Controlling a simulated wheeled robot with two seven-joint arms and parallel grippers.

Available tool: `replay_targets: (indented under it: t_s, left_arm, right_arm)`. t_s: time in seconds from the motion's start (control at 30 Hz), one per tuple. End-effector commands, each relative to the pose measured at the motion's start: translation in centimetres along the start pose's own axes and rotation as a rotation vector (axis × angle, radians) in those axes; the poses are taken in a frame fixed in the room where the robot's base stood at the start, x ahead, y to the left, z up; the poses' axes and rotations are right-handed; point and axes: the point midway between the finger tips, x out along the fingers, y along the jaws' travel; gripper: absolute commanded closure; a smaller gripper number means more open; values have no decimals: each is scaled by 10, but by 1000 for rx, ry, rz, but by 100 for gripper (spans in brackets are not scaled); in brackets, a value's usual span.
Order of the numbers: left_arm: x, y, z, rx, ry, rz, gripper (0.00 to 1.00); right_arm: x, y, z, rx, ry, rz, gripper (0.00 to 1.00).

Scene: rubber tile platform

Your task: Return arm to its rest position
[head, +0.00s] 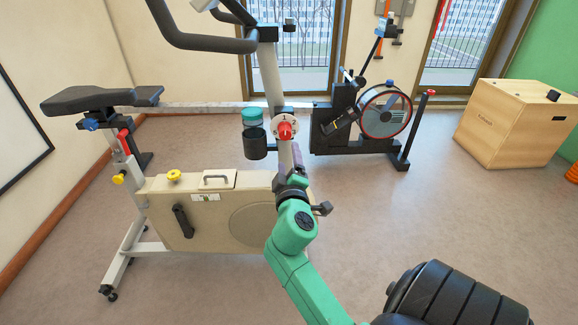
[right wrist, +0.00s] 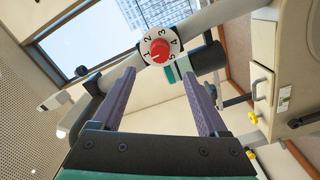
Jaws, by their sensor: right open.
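My right arm comes up from the bottom of the head view, green, with its gripper (head: 297,158) just below the red resistance knob (head: 285,131) on the exercise bike's frame. In the right wrist view the two purple fingers of my right gripper (right wrist: 157,78) stand apart with nothing between them. The red knob on its white numbered dial (right wrist: 160,47) shows beyond the fingertips. I cannot tell the exact gap between fingertips and knob. My left gripper is in neither view.
A teal-lidded bottle (head: 252,117) sits in a black holder beside the knob. A rowing machine (head: 335,125) and wooden box (head: 512,122) stand behind.

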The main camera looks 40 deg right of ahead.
Motion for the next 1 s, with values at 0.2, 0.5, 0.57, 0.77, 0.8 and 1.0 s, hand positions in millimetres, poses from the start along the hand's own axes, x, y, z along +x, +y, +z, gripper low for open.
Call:
replay_targets:
  t_s: [0.2, 0.5, 0.57, 0.77, 0.8, 1.0]
  left_arm:
    - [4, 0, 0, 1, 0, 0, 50]
    - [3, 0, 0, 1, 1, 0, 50]
    - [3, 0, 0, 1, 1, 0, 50]
    - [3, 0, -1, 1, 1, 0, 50]
    - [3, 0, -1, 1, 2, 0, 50]
    - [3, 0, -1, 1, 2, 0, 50]
  right_arm:
    - [-20, 0, 1, 1, -2, 0, 23]
    - [-19, 0, 0, 0, -1, 0, 23]
    - [-19, 0, 0, 0, -1, 0, 23]
    - [-16, -16, 2, -2, 1, -36, 23]
    - [-14, -33, 5, -2, 2, -75, 23]
    - [-22, -195, 47, 17, -28, -444, 23]
